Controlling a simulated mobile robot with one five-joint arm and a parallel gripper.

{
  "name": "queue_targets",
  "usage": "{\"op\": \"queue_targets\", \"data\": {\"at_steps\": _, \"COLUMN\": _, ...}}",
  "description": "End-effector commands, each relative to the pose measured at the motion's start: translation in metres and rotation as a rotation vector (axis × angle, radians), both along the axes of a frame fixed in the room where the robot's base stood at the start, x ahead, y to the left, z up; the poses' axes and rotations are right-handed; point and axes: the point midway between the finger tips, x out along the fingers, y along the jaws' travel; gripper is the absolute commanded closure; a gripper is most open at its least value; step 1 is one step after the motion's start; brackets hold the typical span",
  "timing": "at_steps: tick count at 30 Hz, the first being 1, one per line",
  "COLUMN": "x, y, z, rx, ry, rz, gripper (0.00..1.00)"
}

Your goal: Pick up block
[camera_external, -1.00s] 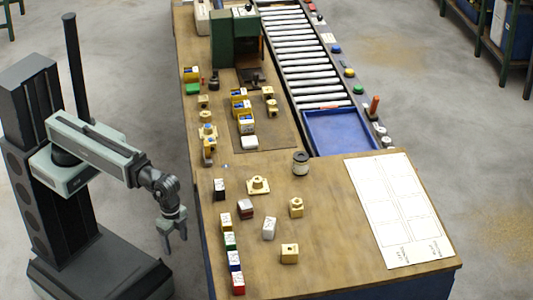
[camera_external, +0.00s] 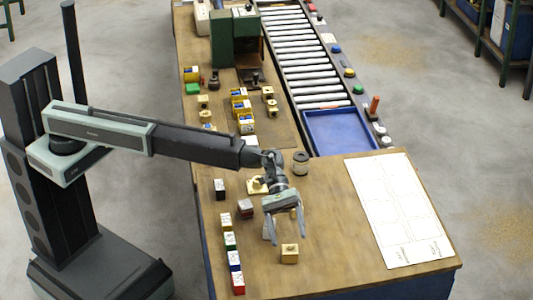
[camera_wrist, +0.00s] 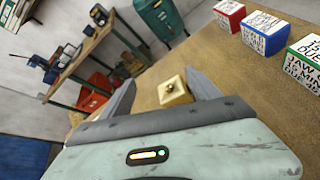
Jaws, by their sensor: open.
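My gripper (camera_external: 288,238) is open and empty above the front part of the workbench, with its two fingers pointing down. A brass block (camera_external: 289,254) with a hole on top sits just in front of the fingertips in the external view. In the wrist view the brass block (camera_wrist: 174,92) shows between the open fingers, apart from them. A column of labelled blocks stands to the left: yellow (camera_external: 225,219), green (camera_external: 230,241), blue (camera_external: 234,261) and red (camera_external: 238,283). The task names no particular block.
A brass flanged part (camera_external: 257,184) lies near my wrist. A grey cylinder (camera_external: 301,163) stands behind. A white sheet (camera_external: 402,210) lies at right; bare wood separates it from the gripper.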

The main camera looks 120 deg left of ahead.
Motion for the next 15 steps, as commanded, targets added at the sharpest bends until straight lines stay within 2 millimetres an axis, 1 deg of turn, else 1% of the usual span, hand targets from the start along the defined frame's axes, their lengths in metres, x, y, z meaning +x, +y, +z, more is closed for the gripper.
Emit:
{"op": "queue_targets", "data": {"at_steps": 1, "x": 0.003, "y": 0.013, "z": -0.021, "rx": -0.091, "ry": 0.081, "rz": 0.017, "gripper": 0.29}}
{"op": "queue_targets", "data": {"at_steps": 3, "x": -0.001, "y": 0.019, "z": -0.028, "rx": -0.194, "ry": 0.18, "rz": 0.025, "gripper": 0.29}}
{"op": "queue_targets", "data": {"at_steps": 6, "x": -0.006, "y": 0.02, "z": -0.031, "rx": -0.272, "ry": 0.263, "rz": 0.025, "gripper": 0.29}}
{"op": "queue_targets", "data": {"at_steps": 10, "x": -0.009, "y": 0.019, "z": -0.029, "rx": -0.296, "ry": 0.292, "rz": 0.025, "gripper": 0.29}}
{"op": "queue_targets", "data": {"at_steps": 15, "x": 0.0, "y": 0.008, "z": -0.036, "rx": -0.294, "ry": 0.29, "rz": 0.025, "gripper": 0.29}}
